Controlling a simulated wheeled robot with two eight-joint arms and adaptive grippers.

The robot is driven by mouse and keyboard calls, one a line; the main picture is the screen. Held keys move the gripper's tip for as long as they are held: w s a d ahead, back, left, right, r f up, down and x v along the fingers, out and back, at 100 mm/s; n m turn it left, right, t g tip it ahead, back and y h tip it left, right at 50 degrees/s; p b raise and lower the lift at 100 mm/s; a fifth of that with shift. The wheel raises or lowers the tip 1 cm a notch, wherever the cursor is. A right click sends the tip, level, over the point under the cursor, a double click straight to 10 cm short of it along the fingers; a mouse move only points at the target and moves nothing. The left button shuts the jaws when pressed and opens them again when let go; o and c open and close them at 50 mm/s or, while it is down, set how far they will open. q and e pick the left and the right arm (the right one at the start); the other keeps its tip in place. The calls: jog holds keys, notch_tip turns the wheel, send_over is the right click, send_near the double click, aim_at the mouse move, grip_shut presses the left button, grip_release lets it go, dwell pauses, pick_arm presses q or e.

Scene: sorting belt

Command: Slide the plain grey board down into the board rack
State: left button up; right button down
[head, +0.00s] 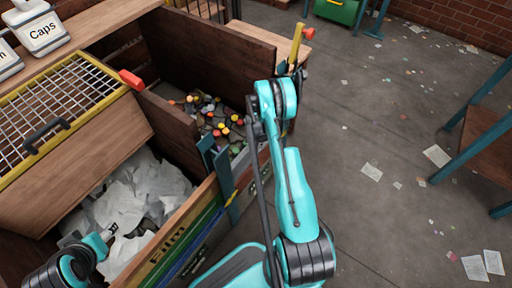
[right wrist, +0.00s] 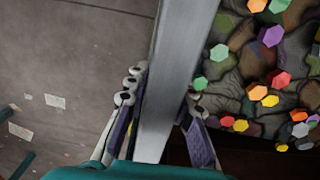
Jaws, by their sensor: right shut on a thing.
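The plain grey board (right wrist: 178,65) shows in the right wrist view as a long, pale strip seen nearly edge-on. My right gripper (right wrist: 163,98) is shut on it, with a finger on each side. In the head view my right arm hides most of this grip, and I cannot clearly make out the board. Blue-grey posts of what looks like the board rack (head: 211,152) stand at the bin's front side, with yellow-marked parts at the far end (head: 296,45). Whether the board sits in its slots cannot be told. My left gripper (head: 109,232) is over white scraps; its fingers are unclear.
A bin of coloured caps (head: 215,118) lies beside the right arm. The near bin holds white film (head: 135,195) behind a front labelled "Film" (head: 168,241). A yellow-framed mesh lid (head: 62,100) is at left. The floor to the right is open, with scattered paper.

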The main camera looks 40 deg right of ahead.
pick_arm(q)
notch_tip(320, 180, up, 21)
jog(key=p, duration=2)
jog(key=shift+r+p, duration=0.15)
jog(key=shift+p, duration=0.2)
pick_arm(e)
notch_tip(320, 180, up, 42)
jog(key=shift+f, duration=0.1)
